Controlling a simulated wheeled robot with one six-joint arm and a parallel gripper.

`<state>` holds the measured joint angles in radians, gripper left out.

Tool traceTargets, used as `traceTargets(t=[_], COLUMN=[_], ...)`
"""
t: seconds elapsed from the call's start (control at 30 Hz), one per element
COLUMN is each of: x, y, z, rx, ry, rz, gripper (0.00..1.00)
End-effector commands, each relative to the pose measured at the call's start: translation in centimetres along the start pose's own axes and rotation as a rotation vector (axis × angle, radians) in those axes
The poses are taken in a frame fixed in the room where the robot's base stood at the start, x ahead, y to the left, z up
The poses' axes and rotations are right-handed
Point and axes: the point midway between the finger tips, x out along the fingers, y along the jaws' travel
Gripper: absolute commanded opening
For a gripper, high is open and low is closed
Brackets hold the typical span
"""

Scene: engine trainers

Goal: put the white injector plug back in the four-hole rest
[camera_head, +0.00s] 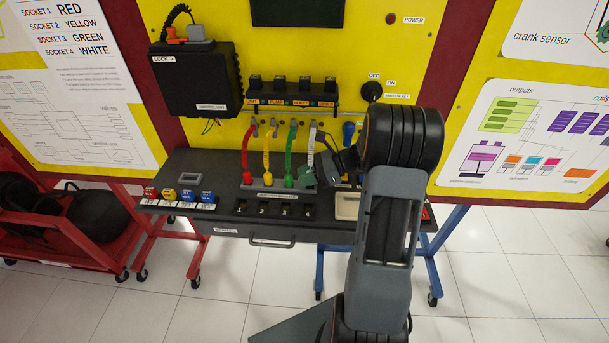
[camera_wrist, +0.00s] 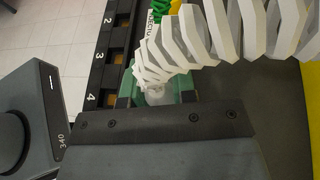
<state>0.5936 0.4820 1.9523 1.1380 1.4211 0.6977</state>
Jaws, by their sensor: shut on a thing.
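The white injector plug (camera_wrist: 183,84) hangs on a white ribbed lead, which shows in the head view (camera_head: 311,148). My gripper (camera_wrist: 160,95) is shut on the plug, with grey-green fingers around it. In the head view my gripper (camera_head: 322,172) is at the right end of a grey block (camera_head: 268,188) on the bench. Red (camera_head: 247,177), yellow (camera_head: 267,178) and green (camera_head: 289,181) plugs stand in that block, which looks like the four-hole rest. The fourth hole is hidden behind my gripper. I cannot tell whether the white plug touches the block.
A black strip (camera_head: 274,217) with numbered sockets lies in front of the block; it also shows in the wrist view (camera_wrist: 112,40). A beige tray (camera_head: 347,207) is to the right. Small coloured parts (camera_head: 180,195) stand at the bench's left. The yellow panel (camera_head: 220,133) rises behind.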

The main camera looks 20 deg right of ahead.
Motion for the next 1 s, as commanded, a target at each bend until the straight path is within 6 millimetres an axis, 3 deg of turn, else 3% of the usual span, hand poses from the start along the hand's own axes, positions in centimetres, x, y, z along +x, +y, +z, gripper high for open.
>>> traceTargets(t=[1.0], x=[0.5], y=[0.0], z=[-1.1], rx=[0.0], ry=[0.0], rz=[0.0], gripper=[0.03])
